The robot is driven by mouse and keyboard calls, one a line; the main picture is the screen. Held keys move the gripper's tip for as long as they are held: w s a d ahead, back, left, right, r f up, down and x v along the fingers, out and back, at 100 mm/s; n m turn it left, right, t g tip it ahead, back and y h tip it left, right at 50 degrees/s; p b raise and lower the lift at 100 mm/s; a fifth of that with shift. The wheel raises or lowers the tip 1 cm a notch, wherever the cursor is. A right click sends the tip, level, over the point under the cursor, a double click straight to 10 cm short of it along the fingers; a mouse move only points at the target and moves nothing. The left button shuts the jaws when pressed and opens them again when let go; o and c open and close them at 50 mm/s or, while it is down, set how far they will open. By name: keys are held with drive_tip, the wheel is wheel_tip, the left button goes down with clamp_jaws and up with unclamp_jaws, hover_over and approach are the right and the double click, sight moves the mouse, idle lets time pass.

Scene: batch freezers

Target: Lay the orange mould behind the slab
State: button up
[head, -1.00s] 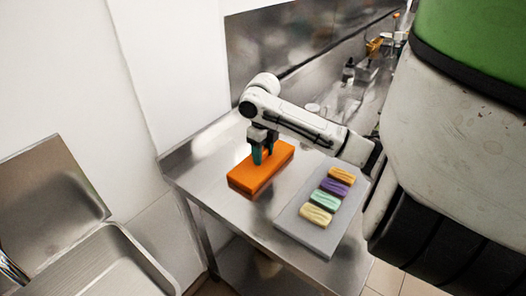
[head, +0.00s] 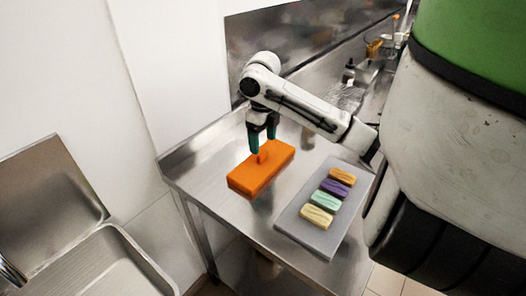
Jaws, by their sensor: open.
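The orange mould (head: 252,178) is a rectangular block with a small knob on top. It lies flat on the steel table, to the left of the slab. The slab (head: 298,233) is a grey plate carrying a row of several coloured bars: orange, purple, mint and cream. My gripper (head: 262,145) is above the mould with its dark green fingers pointing down. The fingers are open, and their tips are just over the knob, seemingly clear of it. Nothing is held.
The steel table (head: 215,165) has bare room left of the mould and a raised edge along the wall. A sink (head: 100,262) stands at lower left. Several items (head: 365,70) stand on the counter farther back.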

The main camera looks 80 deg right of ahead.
sight(263, 152)
wheel_tip(263, 152, up, 7)
drive_tip(key=shift+f, duration=0.15)
idle(0.5)
